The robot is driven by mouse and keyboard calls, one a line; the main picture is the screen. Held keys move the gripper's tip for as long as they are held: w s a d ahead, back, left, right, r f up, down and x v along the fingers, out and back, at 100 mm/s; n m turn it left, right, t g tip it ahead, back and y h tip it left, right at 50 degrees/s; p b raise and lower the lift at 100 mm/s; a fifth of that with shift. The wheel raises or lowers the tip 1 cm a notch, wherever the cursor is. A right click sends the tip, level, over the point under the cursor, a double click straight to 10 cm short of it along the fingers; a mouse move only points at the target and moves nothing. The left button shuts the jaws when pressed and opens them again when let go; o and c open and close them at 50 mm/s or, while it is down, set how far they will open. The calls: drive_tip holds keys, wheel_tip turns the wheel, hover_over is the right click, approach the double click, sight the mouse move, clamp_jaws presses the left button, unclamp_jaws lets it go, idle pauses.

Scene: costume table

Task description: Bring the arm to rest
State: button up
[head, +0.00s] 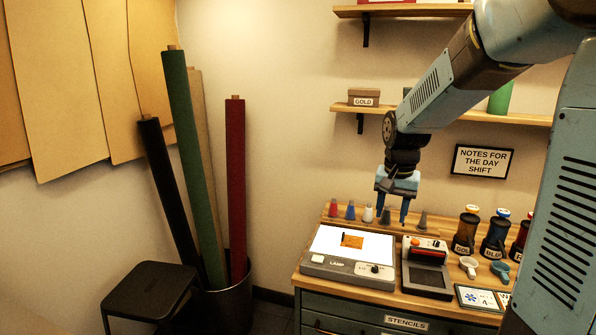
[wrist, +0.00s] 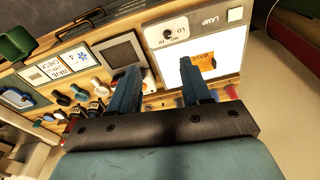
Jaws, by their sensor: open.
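My gripper (head: 390,208) hangs from my blue arm, fingers pointing down, above the back part of the wooden table (head: 455,310). Its two fingers are apart with nothing seen between them. The wrist view also shows my gripper (wrist: 160,90) with both fingers spread over the table. The lamp box (head: 345,256) lies below and to the left of my gripper in the head view, with an orange piece (head: 352,241) on its lit white panel. The orange piece also shows in the wrist view (wrist: 201,61), with a small dark thing on it.
Several coloured cones (head: 350,210) stand in a row near my fingers. A dark pad device (head: 427,267), scoops (head: 468,265) and labelled jars (head: 466,235) stand on the right. Shelves (head: 455,117) project from the wall. Fabric rolls (head: 236,185) and a black stool (head: 150,293) stand left.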

drive_tip(key=s+r+n+t, duration=0.2)
drive_tip(key=s+r, duration=0.2)
drive_tip(key=s, duration=0.7)
drive_tip(key=s+r+n+t, duration=0.2)
drive_tip(key=s+r+n, duration=0.1)
drive_tip(key=s, duration=0.8)
drive_tip(key=shift+r, duration=0.9)
